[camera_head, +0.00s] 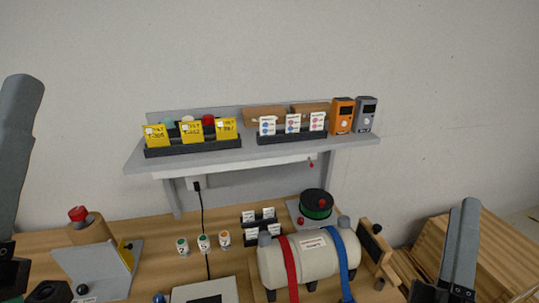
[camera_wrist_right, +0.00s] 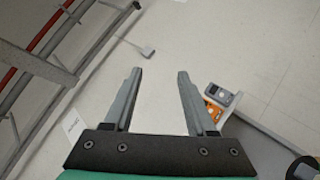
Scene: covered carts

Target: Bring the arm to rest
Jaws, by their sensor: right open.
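My right gripper (camera_head: 468,208) is raised at the lower right of the head view, in front of the wooden surface and beside the cylinder tank. In the right wrist view its two grey fingers (camera_wrist_right: 156,75) stand apart with nothing between them. My left gripper (camera_head: 20,110) shows only in part at the left edge of the head view, as a grey upright finger. Its opening cannot be made out. Neither gripper touches anything that I can see.
A cream tank (camera_head: 315,258) with red and blue straps stands on the bench. Above it a grey shelf (camera_head: 262,152) holds yellow cards, white cards, an orange meter (camera_head: 342,115) and a grey meter (camera_head: 366,114). Numbered pots (camera_head: 204,243) and a green spool (camera_head: 316,206) stand below.

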